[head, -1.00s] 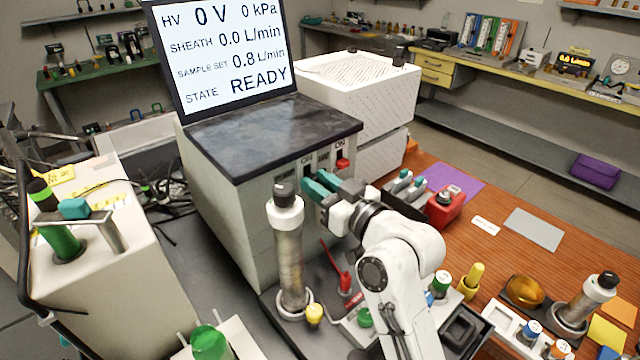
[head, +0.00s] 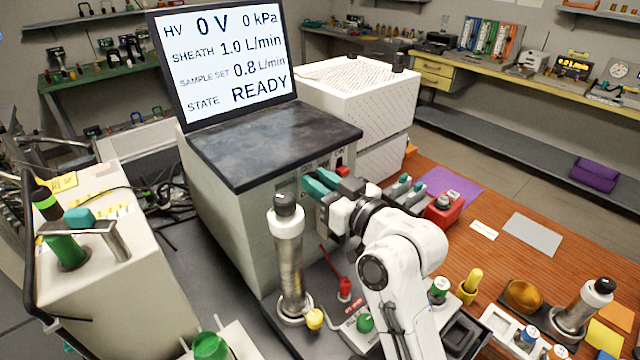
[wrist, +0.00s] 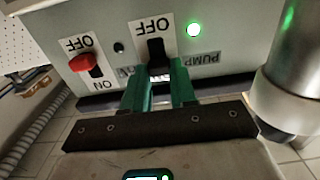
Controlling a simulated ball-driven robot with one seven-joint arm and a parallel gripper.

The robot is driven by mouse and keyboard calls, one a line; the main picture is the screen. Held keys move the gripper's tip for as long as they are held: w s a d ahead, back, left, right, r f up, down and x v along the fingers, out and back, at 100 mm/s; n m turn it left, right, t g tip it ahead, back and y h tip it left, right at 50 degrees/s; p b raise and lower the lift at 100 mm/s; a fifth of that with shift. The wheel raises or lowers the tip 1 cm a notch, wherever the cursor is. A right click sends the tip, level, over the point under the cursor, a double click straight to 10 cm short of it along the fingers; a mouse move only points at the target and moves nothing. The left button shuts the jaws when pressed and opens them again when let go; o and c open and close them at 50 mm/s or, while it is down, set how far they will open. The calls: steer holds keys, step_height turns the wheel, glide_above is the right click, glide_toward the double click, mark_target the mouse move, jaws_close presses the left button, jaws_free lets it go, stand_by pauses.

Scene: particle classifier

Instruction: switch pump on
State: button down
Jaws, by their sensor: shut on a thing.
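The pump switch's black lever (wrist: 156,52) stands on the instrument's front panel, under an upside-down OFF label in the wrist view. The PUMP label (wrist: 198,62) and a lit green lamp (wrist: 194,30) are beside it. My gripper (wrist: 158,84), with its green fingers on either side of the lever, is shut on it. In the head view my gripper (head: 320,184) is at the panel and hides the lever. The display (head: 222,55) reads sheath 1.0 L/min, HV 0 V, 0 kPa, state READY.
A red switch (wrist: 82,62) sits left of the pump switch in the wrist view. A metal cylinder (head: 289,255) stands close to my gripper, in front of the instrument (head: 240,205). A red box (head: 443,208) is on the wooden table to the right.

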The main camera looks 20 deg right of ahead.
steer(key=shift+r, duration=0.3)
steer(key=c, duration=0.9)
jaws_free()
steer(key=shift+f, duration=0.1)
steer(key=shift+b+v, duration=1.2)
steer(key=shift+v, duration=4.2)
